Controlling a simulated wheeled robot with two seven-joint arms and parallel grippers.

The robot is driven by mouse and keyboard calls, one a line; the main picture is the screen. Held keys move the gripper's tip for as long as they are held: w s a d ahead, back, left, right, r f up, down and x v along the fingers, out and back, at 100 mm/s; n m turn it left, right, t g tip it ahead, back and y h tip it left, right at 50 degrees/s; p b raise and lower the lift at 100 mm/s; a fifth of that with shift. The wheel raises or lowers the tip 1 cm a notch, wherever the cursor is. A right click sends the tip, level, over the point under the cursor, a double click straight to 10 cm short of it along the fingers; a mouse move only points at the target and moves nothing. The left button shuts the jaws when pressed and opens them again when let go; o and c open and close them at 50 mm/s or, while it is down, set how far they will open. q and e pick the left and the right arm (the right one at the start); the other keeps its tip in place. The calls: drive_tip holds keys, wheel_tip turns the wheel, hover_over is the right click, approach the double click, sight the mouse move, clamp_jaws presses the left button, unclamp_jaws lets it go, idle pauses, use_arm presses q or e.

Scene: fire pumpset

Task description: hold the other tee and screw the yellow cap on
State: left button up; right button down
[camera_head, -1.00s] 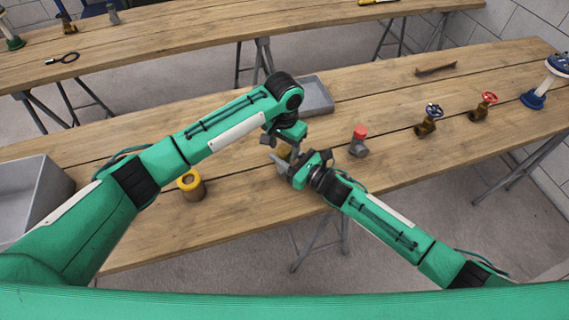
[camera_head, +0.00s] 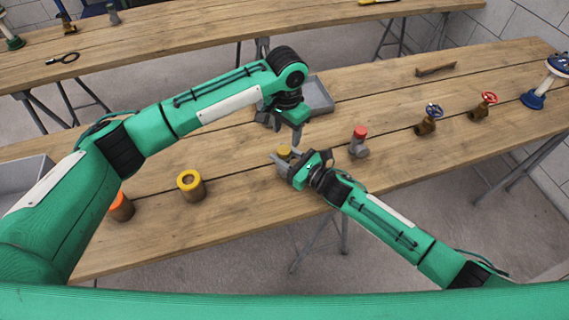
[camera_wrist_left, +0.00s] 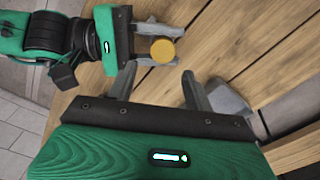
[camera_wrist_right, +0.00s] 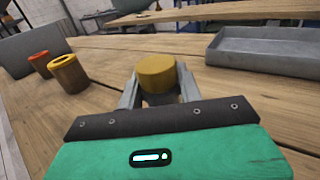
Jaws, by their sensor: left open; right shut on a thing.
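The yellow cap (camera_head: 285,151) sits on top of a grey tee whose body is mostly hidden between my right gripper's fingers. My right gripper (camera_head: 281,163) is shut on this tee near the front of the workbench. The cap also shows level between the fingers in the right wrist view (camera_wrist_right: 157,72), and from above in the left wrist view (camera_wrist_left: 162,50). My left gripper (camera_head: 284,127) is open and empty, above and behind the cap, apart from it. Another grey tee (camera_head: 358,151) with a red cap (camera_head: 360,132) stands to the right of my right gripper.
A grey tray (camera_head: 319,97) lies behind my left gripper. A yellow-rimmed pot (camera_head: 191,188) and an orange-rimmed pot (camera_head: 121,208) stand at left. Two brass valves, one with a blue wheel (camera_head: 428,122) and one with a red wheel (camera_head: 483,107), stand at right.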

sight(284, 149)
use_arm(q)
drive_tip(key=shift+a+r+m, duration=0.35)
drive_tip(key=shift+r+m, duration=0.25)
drive_tip(key=shift+r, duration=0.05)
drive_tip(key=shift+f, duration=4)
drive_tip(key=c, duration=1)
drive_tip(key=o, duration=1.2)
